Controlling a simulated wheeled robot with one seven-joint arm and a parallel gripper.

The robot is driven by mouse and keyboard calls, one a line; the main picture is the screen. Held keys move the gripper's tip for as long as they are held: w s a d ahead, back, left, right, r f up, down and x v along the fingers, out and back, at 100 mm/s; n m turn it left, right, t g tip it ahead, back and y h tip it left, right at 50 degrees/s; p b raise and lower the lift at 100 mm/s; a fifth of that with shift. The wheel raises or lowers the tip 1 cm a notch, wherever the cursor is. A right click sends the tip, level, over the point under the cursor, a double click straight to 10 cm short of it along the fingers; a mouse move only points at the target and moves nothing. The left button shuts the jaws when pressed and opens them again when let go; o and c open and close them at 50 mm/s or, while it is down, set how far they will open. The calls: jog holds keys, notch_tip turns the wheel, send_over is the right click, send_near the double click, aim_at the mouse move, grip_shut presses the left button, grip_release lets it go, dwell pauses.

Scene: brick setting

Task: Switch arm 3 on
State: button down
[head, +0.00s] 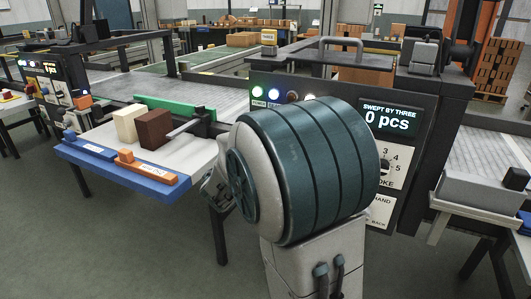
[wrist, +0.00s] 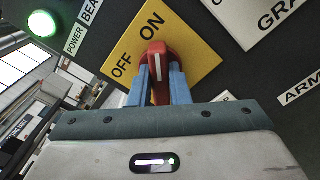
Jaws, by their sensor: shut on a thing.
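In the wrist view, a red knob (wrist: 156,58) with a white line sits on a yellow plate (wrist: 188,40) marked OFF and ON. The white line runs nearly straight up the picture, with ON above the knob and OFF to its left. My gripper (wrist: 157,82) has its blue fingers closed on either side of the red knob. Lettering starting with "ARM" shows at the right edge of the wrist view, partly cut off. In the head view the knob and my gripper are hidden behind my arm, in front of the dark control panel (head: 412,88).
The panel's display (head: 388,118) reads "SWEPT BY THREE 0 pcs". A green lamp (head: 257,92) glows beside blue and white ones; a green lamp (wrist: 42,23) labelled POWER is lit in the wrist view. A table (head: 195,150) with cream and brown blocks stands left of my arm.

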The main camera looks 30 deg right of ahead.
dwell(0.4)
jog(key=c, duration=1.4)
grip_release()
jog(key=shift+o, duration=0.2)
jog(key=p+v, duration=0.1)
jog(key=v, duration=1.3)
jog(key=shift+w, duration=0.1)
